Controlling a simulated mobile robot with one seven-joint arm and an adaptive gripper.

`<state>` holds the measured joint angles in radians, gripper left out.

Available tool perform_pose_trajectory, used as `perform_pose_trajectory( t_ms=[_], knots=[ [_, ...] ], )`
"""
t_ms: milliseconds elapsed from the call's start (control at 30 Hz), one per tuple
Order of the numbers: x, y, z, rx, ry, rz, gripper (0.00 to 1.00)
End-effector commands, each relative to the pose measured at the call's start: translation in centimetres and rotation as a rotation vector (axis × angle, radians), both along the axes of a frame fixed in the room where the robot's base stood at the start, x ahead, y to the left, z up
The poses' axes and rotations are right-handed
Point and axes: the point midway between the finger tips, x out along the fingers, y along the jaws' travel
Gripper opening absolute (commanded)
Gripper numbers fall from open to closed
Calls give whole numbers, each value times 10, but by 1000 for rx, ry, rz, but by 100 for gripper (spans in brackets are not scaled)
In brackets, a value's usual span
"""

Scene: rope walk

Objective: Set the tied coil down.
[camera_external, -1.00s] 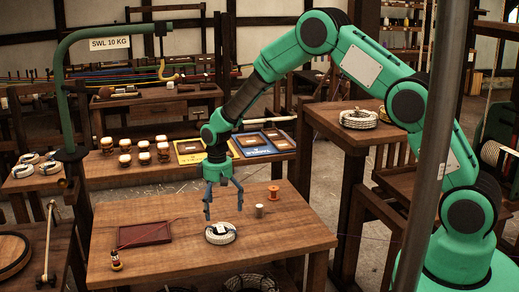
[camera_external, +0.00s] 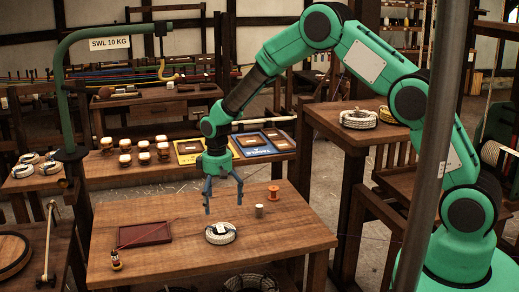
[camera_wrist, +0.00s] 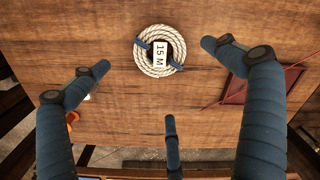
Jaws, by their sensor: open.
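The tied coil (camera_external: 220,238) of pale rope lies flat on the wooden worktable (camera_external: 190,265). In the wrist view the coil (camera_wrist: 146,63) has two blue ties and a white tag reading "15 M" across its middle. My gripper (camera_external: 224,206) is open and empty, pointing down above the coil and apart from it. In the wrist view its blue fingers are spread wide, with the coil between and beyond their tips. No finger touches the rope.
The table's front right is clear.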

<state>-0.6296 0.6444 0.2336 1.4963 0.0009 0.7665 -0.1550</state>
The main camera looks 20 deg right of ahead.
Motion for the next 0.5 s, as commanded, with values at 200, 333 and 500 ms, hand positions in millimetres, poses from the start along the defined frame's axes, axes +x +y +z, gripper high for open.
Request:
perform_pose_trajectory(
  t_ms=[200,333,500],
  knots=[
    [0,0,0,0,0,0,100],
    [1,-3,6,2,-4,-5,100],
    [5,-18,32,12,-16,-28,100]
  ],
)
